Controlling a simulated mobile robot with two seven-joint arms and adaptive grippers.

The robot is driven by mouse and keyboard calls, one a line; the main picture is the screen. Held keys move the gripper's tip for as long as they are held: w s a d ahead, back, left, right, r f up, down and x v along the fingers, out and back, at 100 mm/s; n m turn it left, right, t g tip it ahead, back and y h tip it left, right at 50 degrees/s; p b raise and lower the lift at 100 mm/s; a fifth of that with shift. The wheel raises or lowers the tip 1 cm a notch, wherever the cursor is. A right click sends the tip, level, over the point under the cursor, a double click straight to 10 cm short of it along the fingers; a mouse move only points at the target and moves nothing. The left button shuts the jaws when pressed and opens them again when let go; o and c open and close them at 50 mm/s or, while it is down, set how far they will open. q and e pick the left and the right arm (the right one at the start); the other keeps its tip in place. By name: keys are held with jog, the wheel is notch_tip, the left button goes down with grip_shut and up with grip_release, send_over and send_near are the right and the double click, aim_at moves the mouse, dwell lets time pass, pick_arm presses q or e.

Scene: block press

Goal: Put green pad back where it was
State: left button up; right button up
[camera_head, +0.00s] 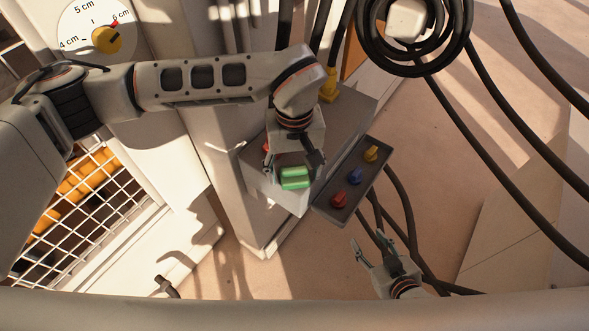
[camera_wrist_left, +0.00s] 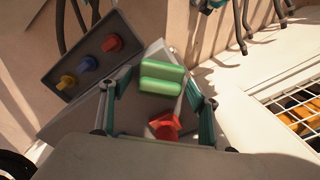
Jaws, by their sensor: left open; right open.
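The green pad (camera_head: 295,178), a ridged block, sits on the grey top of a box-like stand (camera_head: 346,103). The left wrist view shows the pad (camera_wrist_left: 161,78) between my left gripper's two spread fingers, nearer their tips. My left gripper (camera_head: 292,164) is open above the stand, and its hand partly covers the pad in the head view. Whether a finger touches the pad I cannot tell. My right gripper (camera_head: 368,244) is open and empty at the lower right, apart from the pad.
A red piece (camera_wrist_left: 166,126) is beside the pad on the stand. A yellow piece (camera_head: 328,86) is at the stand's far end. A dark tray (camera_head: 325,206) holds red, blue and yellow pieces. Black cables hang at right. A dial (camera_head: 106,39) and a wire grille (camera_head: 70,215) are at left.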

aim_at(294, 169)
pick_arm(q)
jog(key=shift+r, duration=0.1)
notch_tip(294, 169, up, 11)
jog(key=shift+f+b, duration=0.15)
jog(key=shift+b, duration=0.25)
jog(key=shift+r, duration=0.7)
